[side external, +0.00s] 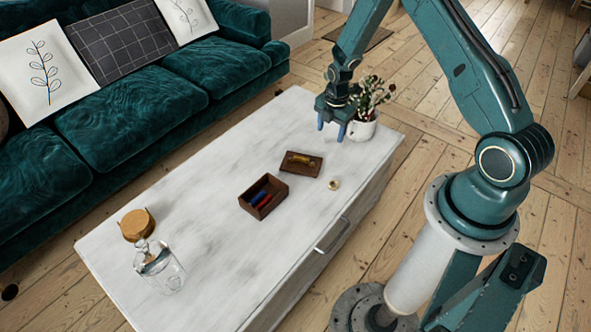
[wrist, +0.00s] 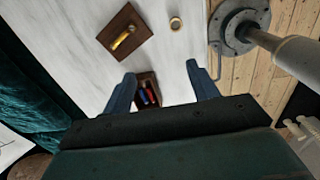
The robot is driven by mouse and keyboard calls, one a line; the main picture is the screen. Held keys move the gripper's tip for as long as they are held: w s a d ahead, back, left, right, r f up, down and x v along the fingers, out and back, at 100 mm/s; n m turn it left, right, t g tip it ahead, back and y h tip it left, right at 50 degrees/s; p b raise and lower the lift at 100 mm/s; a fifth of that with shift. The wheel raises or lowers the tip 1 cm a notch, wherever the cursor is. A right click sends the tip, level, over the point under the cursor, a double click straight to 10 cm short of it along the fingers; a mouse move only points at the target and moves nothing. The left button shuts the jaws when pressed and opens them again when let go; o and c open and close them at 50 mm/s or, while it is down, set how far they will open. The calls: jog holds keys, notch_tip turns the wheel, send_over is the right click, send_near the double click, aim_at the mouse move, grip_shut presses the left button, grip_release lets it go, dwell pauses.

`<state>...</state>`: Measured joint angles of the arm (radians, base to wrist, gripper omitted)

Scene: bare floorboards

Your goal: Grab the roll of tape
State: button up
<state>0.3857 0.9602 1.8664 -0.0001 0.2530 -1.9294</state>
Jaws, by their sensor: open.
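The roll of tape (side external: 334,184) is small and pale tan, lying on the white table near its front edge, just right of a wooden lid. In the wrist view the roll (wrist: 175,23) is at the top, beyond my fingertips and apart from them. My gripper (side external: 333,127) hangs open and empty above the far right part of the table, beside the potted plant. In the wrist view the two blue fingers of my gripper (wrist: 160,75) are spread wide, with nothing between them at their own height.
A wooden lid with a brass handle (side external: 301,163) lies beside an open wooden box (side external: 251,202) holding red and blue items. A plant in a white pot (side external: 361,130) stands close to my gripper. A glass jar (side external: 160,270) and round wooden coasters (side external: 136,225) are at the left end.

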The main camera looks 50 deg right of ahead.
jog(key=s+d+f+n, duration=0.1)
jog(key=s+f+n, duration=0.1)
jog(key=f, duration=0.8)
jog(key=shift+s+d+n+g, duration=0.2)
jog(key=shift+s+n+g, duration=0.2)
jog(key=shift+s, duration=0.15)
jog(key=shift+f, duration=0.15)
send_over(334, 183)
jog(key=shift+s+f, duration=0.1)
jog(key=shift+f, duration=4.1)
jog(key=shift+f, duration=2.6)
jog(key=c, duration=1.1)
